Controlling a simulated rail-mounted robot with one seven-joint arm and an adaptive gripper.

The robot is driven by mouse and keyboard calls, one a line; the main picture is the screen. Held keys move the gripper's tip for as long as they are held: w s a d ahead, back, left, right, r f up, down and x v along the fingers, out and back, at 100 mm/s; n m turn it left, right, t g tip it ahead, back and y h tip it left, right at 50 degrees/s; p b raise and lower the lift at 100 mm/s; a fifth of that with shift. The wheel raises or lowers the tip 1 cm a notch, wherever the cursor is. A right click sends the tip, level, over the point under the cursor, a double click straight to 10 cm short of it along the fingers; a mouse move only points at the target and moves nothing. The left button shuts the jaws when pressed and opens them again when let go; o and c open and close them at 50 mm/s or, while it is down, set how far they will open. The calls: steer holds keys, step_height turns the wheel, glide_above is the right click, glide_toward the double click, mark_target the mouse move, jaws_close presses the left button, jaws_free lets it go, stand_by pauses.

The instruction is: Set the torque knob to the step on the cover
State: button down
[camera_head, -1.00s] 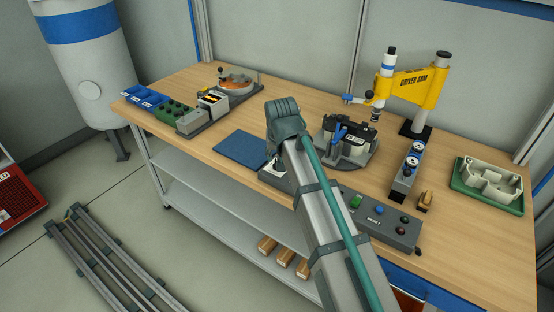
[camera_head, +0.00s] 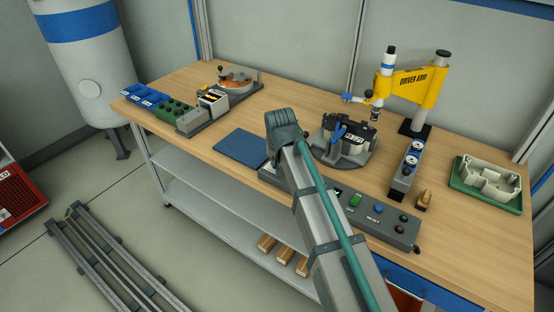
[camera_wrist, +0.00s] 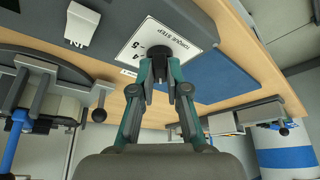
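The torque step plate (camera_wrist: 160,42) is a white label on the grey control panel, with printed numbers, in the wrist view. The dark torque knob (camera_wrist: 161,66) sits at its lower edge, mostly hidden by my fingertips. My gripper (camera_wrist: 161,76) points at the panel, its two fingers close together on either side of the knob, seemingly shut on it. The knob's pointer cannot be made out. In the head view my wrist hides the knob. The black cover (camera_head: 362,128) sits in the round grey fixture (camera_head: 345,155). It bears a small white label, too small to read surely.
The control panel (camera_head: 400,232) has several coloured buttons. A blue mat (camera_head: 241,148) lies left of my arm. The yellow driver arm (camera_head: 405,85) stands behind the fixture. A gauge block (camera_head: 405,172) and a green tray (camera_head: 480,203) are at right. Parts bins (camera_head: 145,98) stand at far left.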

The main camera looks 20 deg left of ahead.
steer(key=shift+m, duration=0.3)
steer(key=m+h, duration=0.1)
steer(key=m, duration=0.2)
steer(key=shift+a+t, duration=0.2)
steer(key=shift+t, duration=0.1)
steer(key=shift+a+m+h, duration=0.1)
steer(key=shift+m+h, duration=0.9)
steer(key=shift+m, duration=1.1)
steer(key=c, duration=1.2)
jaws_free()
steer(key=shift+o, duration=0.2)
steer(key=v, duration=1.2)
